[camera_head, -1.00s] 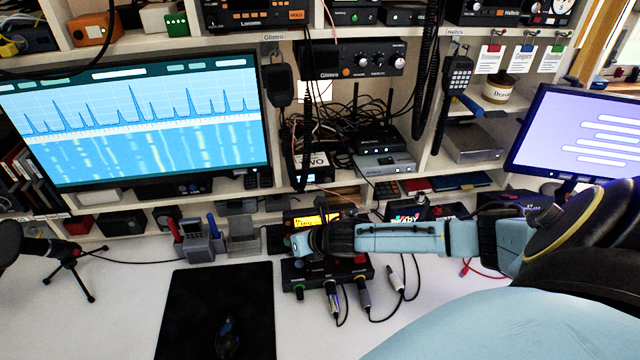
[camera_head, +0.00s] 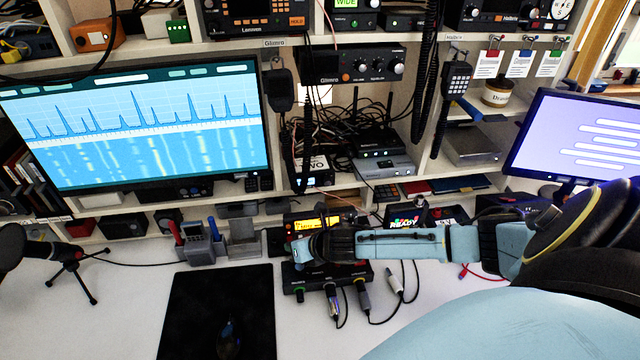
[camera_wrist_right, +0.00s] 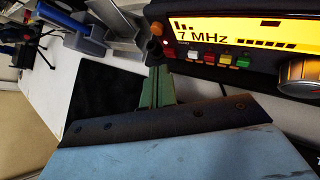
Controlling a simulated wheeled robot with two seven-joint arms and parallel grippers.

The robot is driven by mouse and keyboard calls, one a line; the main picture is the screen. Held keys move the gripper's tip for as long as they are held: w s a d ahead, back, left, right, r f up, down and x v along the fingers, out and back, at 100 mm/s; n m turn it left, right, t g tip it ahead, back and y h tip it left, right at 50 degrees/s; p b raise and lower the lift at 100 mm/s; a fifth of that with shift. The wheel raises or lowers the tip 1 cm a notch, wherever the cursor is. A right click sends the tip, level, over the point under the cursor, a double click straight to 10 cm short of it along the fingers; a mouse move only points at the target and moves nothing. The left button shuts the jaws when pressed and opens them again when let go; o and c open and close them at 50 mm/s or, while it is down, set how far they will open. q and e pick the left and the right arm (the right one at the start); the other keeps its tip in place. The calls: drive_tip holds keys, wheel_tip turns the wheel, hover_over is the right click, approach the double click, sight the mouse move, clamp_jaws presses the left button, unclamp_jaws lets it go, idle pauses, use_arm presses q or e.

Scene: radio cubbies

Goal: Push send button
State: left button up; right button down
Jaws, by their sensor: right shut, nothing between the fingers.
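A black radio (camera_head: 334,219) with a yellow display stands at the back of the desk. I cannot read a send label on any button. My right gripper (camera_head: 302,249) is in front of the radio, partly hiding it. In the right wrist view its narrow greenish fingers (camera_wrist_right: 157,86) are shut and empty, just below and left of the button row; whether they touch anything is unclear. My left gripper is not in view.
A black box (camera_head: 328,280) with knobs and plugged cables sits below the right gripper. A black mat (camera_head: 215,310) with a mouse lies to the left, and a grey pen holder (camera_head: 198,247) stands behind it. A tripod microphone (camera_head: 65,250) is at far left.

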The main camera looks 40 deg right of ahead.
sight(297, 268)
drive_tip(key=s+a+p, duration=0.1)
drive_tip(key=s+r+p, duration=0.1)
drive_tip(key=shift+s+a+p, duration=0.3)
drive_tip(key=shift+s+a, duration=0.1)
drive_tip(key=shift+s+a+r+p, duration=0.15)
drive_tip(key=shift+s+a+p, duration=0.2)
drive_tip(key=shift+s, duration=0.15)
drive_tip(key=shift+s+a+r+p, duration=0.1)
drive_tip(key=shift+s+a+p, duration=0.25)
drive_tip(key=shift+s, duration=0.15)
